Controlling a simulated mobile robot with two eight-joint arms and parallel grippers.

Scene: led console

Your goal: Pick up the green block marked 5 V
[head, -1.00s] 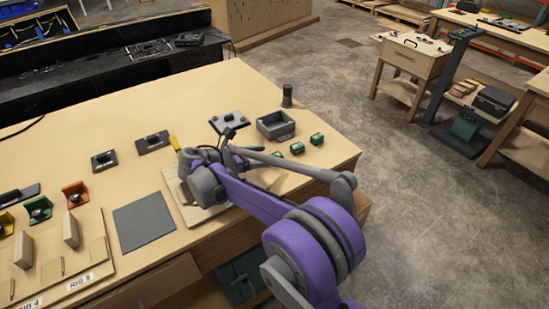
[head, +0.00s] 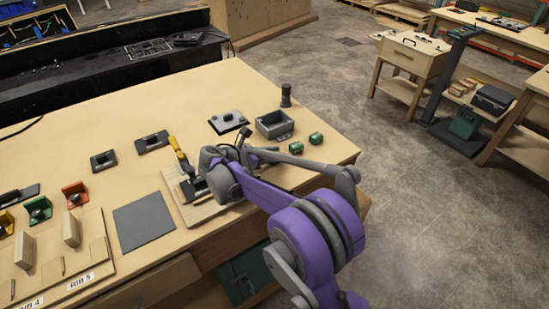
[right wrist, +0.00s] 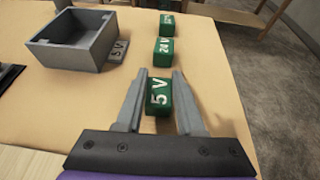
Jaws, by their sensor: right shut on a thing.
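The green block marked 5 V (right wrist: 158,94) stands on the table in the right wrist view, its white lettering facing the camera. My right gripper (right wrist: 160,76) has its two grey fingers closed against the block's sides. In the head view my right arm hides the 5 V block and the fingertips. A second green block, marked 24 V (right wrist: 163,50), stands just beyond it; it also shows in the head view (head: 296,147). A third green block (right wrist: 166,26) stands farther back, its marking hard to read; the head view shows it too (head: 316,138). My left gripper is out of view.
A grey open box (right wrist: 72,42) with a small plate marked 5 V (right wrist: 119,51) stands left of the blocks. A dark upright post (head: 286,96) is behind it. The table's right edge is near the blocks.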

